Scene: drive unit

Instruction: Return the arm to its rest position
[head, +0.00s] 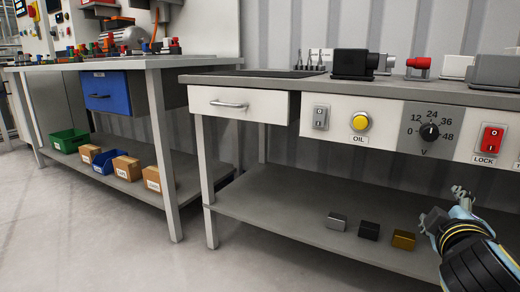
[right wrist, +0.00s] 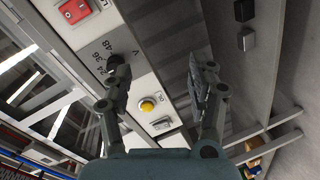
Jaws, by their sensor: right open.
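My right gripper (head: 447,208) is at the lower right of the head view, in front of the workbench's lower shelf. In the right wrist view its two fingers (right wrist: 162,80) are spread apart with nothing between them. Beyond the fingers, the bench's control panel shows, with a yellow OIL button (right wrist: 147,105) and a voltage dial (right wrist: 115,62). In the head view the same panel holds the yellow button (head: 360,122), the dial (head: 429,131) and a red LOCK switch (head: 489,139). My left gripper is not in view.
The bench has a white drawer (head: 240,104), shut, and a lower shelf (head: 290,215) bearing several small blocks, including a gold one (head: 403,240). A second bench with a blue drawer (head: 106,92) stands at the left. Open floor (head: 110,240) lies at the front left.

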